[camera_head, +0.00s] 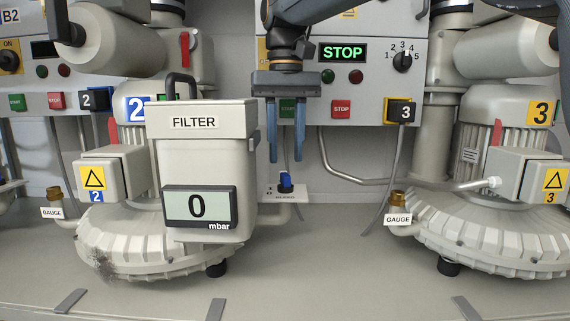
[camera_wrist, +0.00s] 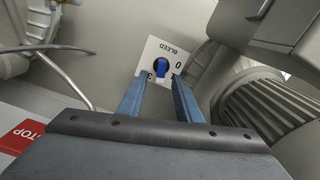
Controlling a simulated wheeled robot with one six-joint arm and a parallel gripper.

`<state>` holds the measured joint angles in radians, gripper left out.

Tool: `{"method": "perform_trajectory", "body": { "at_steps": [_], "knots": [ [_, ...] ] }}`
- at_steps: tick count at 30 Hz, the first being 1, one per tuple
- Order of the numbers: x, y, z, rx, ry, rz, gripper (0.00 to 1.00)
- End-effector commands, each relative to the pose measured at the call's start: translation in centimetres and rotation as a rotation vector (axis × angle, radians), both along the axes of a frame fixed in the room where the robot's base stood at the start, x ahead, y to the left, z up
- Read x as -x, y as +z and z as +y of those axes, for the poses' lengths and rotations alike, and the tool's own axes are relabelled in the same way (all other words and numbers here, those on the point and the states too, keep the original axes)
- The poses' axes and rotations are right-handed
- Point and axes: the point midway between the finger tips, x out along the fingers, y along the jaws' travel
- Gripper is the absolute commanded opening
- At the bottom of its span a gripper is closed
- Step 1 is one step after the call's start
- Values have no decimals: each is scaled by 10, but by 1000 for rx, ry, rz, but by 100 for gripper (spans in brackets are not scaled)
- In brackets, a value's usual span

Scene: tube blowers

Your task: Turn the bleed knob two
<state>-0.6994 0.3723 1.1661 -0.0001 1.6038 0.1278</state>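The bleed knob (camera_head: 286,182) is small and blue, on a white plate (camera_head: 292,193) just right of the filter box. In the wrist view the blue knob (camera_wrist: 161,67) sits on the white plate (camera_wrist: 152,53), marked BLEED, with 0 and 3 readable. My gripper (camera_head: 287,158) points down above the knob, its two blue fingers apart. In the wrist view my gripper (camera_wrist: 160,75) is open, with the knob showing between and beyond the fingertips. The fingers do not appear to touch the knob. Part of the plate's scale is hidden by the fingers.
The filter box (camera_head: 200,150) with a 0 mbar display (camera_head: 197,206) stands close left of my gripper. Behind is a control panel reading STOP (camera_head: 342,52). Blower three (camera_head: 500,225) and a gauge (camera_head: 397,200) are at right. The front deck (camera_head: 330,265) is mostly clear.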

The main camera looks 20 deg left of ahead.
Motion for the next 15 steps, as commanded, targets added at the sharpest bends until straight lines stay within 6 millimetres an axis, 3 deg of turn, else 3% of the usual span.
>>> {"method": "perform_trajectory", "body": {
  "at_steps": [7,15],
  "knots": [
    [1,-32,1,1,2,1,31],
    [0,-44,-1,0,-1,0,31]
  ]
}}
